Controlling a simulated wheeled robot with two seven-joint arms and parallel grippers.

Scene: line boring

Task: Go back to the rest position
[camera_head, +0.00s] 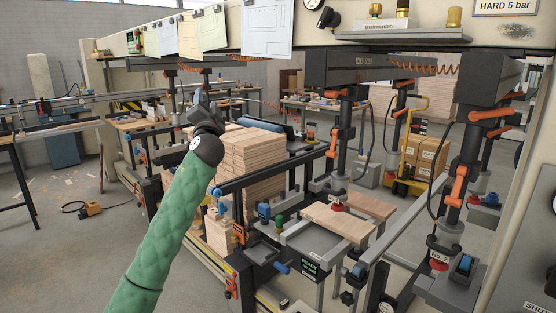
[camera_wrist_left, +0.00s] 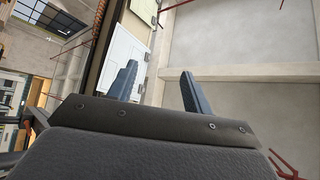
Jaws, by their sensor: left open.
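My left arm, in a green padded sleeve, reaches up from the bottom left of the head view. My right gripper is not in the head view.
The boring machine has vertical spindles (camera_head: 333,150) and a wooden board (camera_head: 338,220) on its bed. A stack of boards (camera_head: 255,165) stands behind my left arm. Paper sheets (camera_head: 265,28) hang from the top beam. A yellow pallet truck (camera_head: 402,187) stands behind. Floor at left is mostly clear.

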